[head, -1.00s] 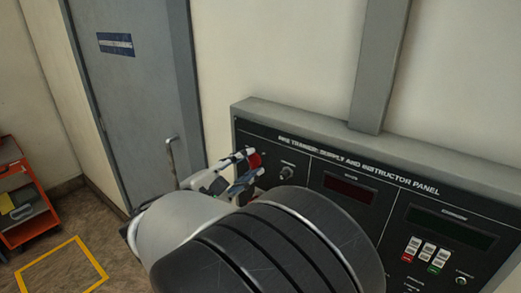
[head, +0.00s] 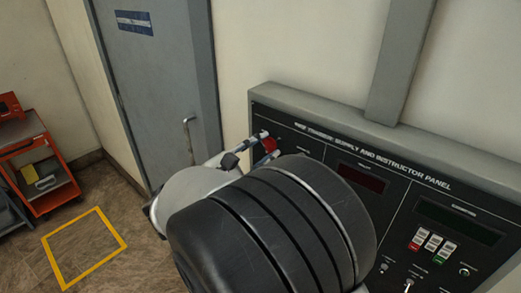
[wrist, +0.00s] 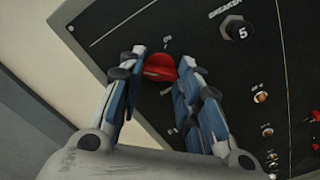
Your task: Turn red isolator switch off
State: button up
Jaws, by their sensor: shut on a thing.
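The red isolator switch (head: 269,144) sits at the upper left of the black instructor panel (head: 318,152). In the wrist view the red switch (wrist: 160,66) is a round red knob between my two fingertips. My gripper (wrist: 167,60) is shut on it, with one blue-padded finger on each side. In the head view my gripper (head: 264,143) is mostly hidden behind my own arm, with one fingertip showing beside the knob. A small label lies just above the knob in the wrist view, too small to read. I cannot tell which position the knob points to.
A keypad (head: 433,245) is at the panel's right. A grey door (head: 155,80) and an orange cart (head: 38,165) stand left. Floor inside the yellow square is clear.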

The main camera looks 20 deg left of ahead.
jog(key=o, duration=1)
jog(key=shift+o, duration=0.2)
jog(key=v, duration=1.2)
